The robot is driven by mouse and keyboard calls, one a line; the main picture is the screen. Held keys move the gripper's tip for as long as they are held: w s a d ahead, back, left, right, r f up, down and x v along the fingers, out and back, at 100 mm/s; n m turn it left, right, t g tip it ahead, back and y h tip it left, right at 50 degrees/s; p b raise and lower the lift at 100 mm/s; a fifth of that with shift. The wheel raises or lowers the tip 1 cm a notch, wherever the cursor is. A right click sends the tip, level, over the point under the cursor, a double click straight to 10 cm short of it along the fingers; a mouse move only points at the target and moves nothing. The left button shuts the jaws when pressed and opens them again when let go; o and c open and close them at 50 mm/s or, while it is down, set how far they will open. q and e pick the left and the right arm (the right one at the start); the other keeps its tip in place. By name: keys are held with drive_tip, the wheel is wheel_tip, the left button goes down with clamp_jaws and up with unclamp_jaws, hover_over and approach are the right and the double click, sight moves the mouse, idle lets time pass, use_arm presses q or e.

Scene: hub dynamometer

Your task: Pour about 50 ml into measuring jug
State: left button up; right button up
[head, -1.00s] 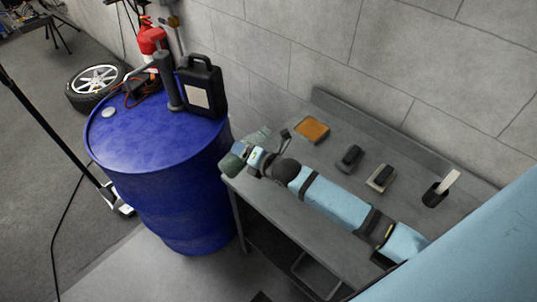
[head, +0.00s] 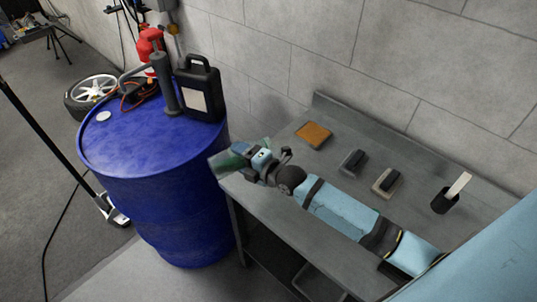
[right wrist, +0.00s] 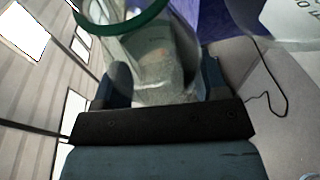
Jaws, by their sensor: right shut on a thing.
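My right gripper (head: 246,158) is shut on a clear container with a green rim (head: 227,161), over the left end of the grey bench, near the blue drum. In the head view the container is small, greenish and tilted, its end pointing left. In the right wrist view the container (right wrist: 150,62) sits between the fingers of my right gripper (right wrist: 163,80), with its green rim at the top. A pale thing with dark lettering (right wrist: 295,20) shows at the upper right there; I cannot tell what it is. I cannot make out a measuring jug for sure. My left gripper is out of view.
The blue drum (head: 150,190) bears a black canister (head: 199,92), a grey hand pump (head: 165,85) and an orange cable. The grey bench (head: 290,240) holds an orange pad (head: 313,135), two dark brush-like blocks and a black cup (head: 445,201). A wall stands behind the bench.

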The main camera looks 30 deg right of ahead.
drive_tip(key=shift+r, duration=0.15)
drive_tip(key=shift+d+r+m+y, duration=0.15)
drive_tip(key=shift+r+m+y, duration=0.25)
drive_tip(key=shift+m, duration=0.3)
drive_tip(key=shift+w+t, duration=0.1)
drive_tip(key=shift+t, duration=0.2)
drive_tip(key=shift+a+r, duration=0.1)
drive_tip(key=shift+a, duration=0.95)
drive_tip(key=shift+a, duration=0.1)
drive_tip(key=shift+r+m, duration=0.3)
drive_tip(key=shift+m, duration=0.1)
idle(2.6)
